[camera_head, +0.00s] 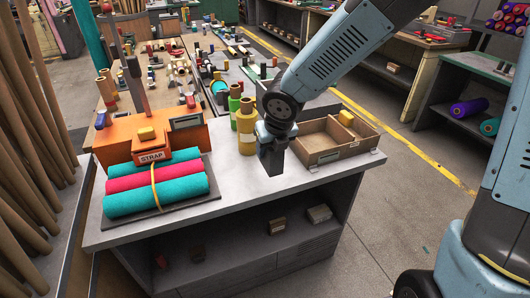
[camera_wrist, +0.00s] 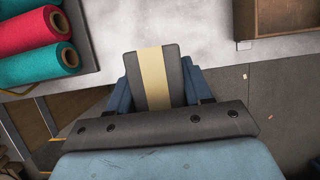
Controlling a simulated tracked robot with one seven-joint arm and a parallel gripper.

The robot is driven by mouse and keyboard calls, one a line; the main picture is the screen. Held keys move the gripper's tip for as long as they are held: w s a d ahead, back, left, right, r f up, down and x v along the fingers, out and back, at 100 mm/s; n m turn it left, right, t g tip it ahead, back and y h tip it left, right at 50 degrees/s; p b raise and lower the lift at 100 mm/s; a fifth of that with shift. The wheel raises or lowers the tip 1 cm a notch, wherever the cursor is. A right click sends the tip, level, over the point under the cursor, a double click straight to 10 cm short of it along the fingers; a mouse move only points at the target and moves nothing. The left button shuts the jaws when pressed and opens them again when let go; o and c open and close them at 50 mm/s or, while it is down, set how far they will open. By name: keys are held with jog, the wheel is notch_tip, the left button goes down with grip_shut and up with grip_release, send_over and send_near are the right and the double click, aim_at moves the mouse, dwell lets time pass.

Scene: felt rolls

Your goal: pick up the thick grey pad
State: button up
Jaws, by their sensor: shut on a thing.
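The thick grey pad (camera_wrist: 173,60), dark grey with a cream band across its middle, sits between the blue jaws of my gripper (camera_wrist: 160,88) in the wrist view. My gripper is shut on it. In the head view my gripper (camera_head: 272,142) points down over the bench top, right of the rolls, with the pad's dark side (camera_head: 271,161) at its lower end. The jaws hide part of the pad. I cannot tell whether its underside touches the bench.
Two teal rolls and a red roll (camera_head: 155,184) lie strapped on a dark board at left. An orange strap machine (camera_head: 190,139) stands behind them. Yellow rolls (camera_head: 246,143) stand just left of my gripper. An open wooden tray (camera_head: 314,157) is at right. The bench's front edge is close.

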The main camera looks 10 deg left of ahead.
jog(key=s+d+r, duration=0.4)
jog(key=s, duration=0.3)
jog(key=shift+s+d, duration=0.3)
dwell(0.7)
